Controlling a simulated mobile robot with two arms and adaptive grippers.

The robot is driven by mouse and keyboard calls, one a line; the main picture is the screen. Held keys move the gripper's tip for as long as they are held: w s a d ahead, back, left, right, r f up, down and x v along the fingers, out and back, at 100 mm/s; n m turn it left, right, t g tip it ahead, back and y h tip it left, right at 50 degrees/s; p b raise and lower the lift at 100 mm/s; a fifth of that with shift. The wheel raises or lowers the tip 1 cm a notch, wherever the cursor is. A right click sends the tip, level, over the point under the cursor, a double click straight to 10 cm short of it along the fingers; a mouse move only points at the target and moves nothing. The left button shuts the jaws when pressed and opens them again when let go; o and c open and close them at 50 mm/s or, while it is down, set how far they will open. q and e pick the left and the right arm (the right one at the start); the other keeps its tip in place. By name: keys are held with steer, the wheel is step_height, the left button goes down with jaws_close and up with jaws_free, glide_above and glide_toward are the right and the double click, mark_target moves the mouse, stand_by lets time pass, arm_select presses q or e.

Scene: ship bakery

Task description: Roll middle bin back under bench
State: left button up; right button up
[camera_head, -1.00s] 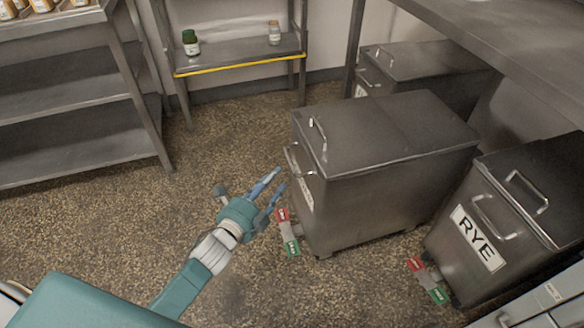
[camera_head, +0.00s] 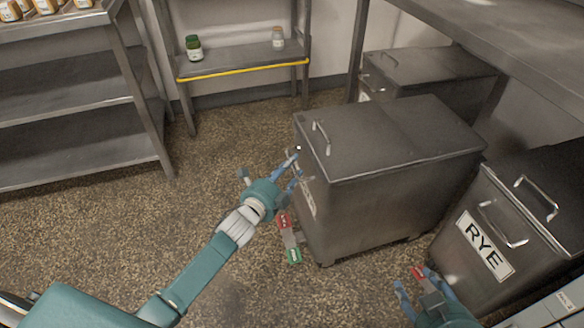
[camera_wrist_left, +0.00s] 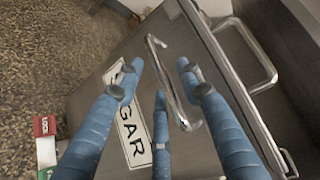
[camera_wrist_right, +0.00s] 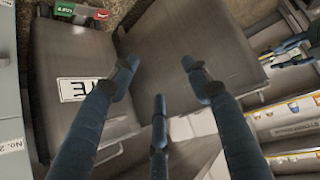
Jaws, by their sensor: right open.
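The middle bin (camera_head: 385,180) is a grey steel box with a lid, standing out from under the bench (camera_head: 500,40). Its label ends in "GAR" (camera_wrist_left: 132,125) in the left wrist view. My left gripper (camera_head: 292,165) is at its front, fingers spread. The front handle (camera_wrist_left: 172,80) shows between these fingers, with no clear grip on it. A red and green pedal (camera_head: 288,238) sits low at the bin's front corner. My right gripper (camera_head: 418,285) is open and empty, low in front of the RYE bin (camera_head: 490,235).
Another bin (camera_head: 430,70) stands behind, under the bench. Steel shelves (camera_head: 80,100) stand left, and a low rack (camera_head: 240,65) with jars at the back. The speckled floor (camera_head: 130,230) between is clear.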

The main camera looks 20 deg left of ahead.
arm_select(q)
steer(key=shift+w+d, duration=0.15)
steer(key=shift+w, duration=0.5)
arm_select(e)
steer(key=shift+w+a+r+t, duration=0.3)
steer(key=shift+w+r+t, duration=0.2)
steer(key=shift+w+r, duration=0.3)
arm_select(q)
jaws_close()
